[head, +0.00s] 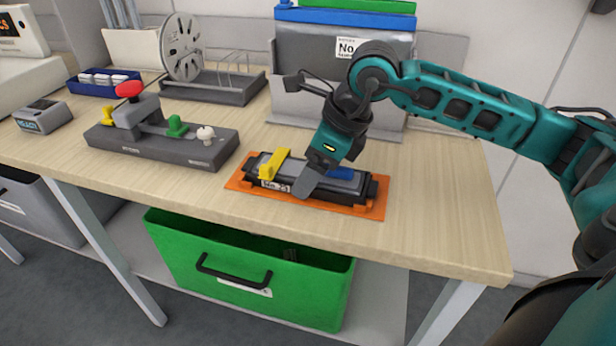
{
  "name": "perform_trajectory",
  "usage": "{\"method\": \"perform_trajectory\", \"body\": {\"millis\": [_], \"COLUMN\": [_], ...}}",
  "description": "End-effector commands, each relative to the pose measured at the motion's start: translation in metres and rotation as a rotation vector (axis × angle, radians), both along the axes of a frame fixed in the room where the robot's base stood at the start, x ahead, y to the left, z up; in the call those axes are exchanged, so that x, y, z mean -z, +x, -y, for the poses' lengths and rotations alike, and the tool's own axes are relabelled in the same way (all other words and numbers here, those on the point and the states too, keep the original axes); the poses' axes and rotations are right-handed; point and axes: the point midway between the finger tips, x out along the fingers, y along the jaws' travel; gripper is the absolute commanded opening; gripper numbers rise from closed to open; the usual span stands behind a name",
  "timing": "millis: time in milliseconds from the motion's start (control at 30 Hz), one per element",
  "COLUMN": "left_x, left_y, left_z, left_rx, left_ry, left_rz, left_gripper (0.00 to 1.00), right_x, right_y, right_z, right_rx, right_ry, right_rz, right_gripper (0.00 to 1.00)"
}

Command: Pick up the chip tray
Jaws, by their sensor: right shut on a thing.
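The chip tray (359,186), a long dark block with a white number label on its front, sits on a flat orange base (240,183) near the table's front edge. A yellow piece (273,162) stands across its left part, and a blue piece (341,173) shows toward its right. My right gripper (306,188) reaches down over the tray's middle, tilted, and is shut on it. One grey finger shows at the tray's front side; the other is hidden behind the gripper body. The tray appears to rest on the orange base. My left gripper is out of view.
A grey fixture (160,146) with red, yellow and green knobs stands to the left. A green crate (250,283) is below the table. The table's right end is clear.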

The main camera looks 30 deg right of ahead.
Motion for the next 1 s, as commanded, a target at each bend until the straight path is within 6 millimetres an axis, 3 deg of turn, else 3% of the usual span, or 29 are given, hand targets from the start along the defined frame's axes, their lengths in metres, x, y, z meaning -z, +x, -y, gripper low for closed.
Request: {"method": "perform_trajectory", "body": {"millis": [300,667,867,1000], "left_x": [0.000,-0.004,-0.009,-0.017], "left_y": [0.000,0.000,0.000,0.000], "left_z": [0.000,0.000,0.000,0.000], "left_rx": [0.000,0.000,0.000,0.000], "left_ry": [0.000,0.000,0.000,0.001], "left_rz": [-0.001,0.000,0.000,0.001], "left_gripper": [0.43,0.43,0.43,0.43], "right_x": [0.000,-0.004,-0.032,-0.069], "right_y": [0.000,0.000,0.001,0.001], "right_z": [0.000,0.000,0.000,0.000], "right_rx": [0.000,0.000,0.000,-0.001], "right_ry": [0.000,0.000,0.001,0.002], "right_rz": [0.000,0.001,0.008,0.010], "right_gripper": [0.40,0.38,0.38,0.38]}}
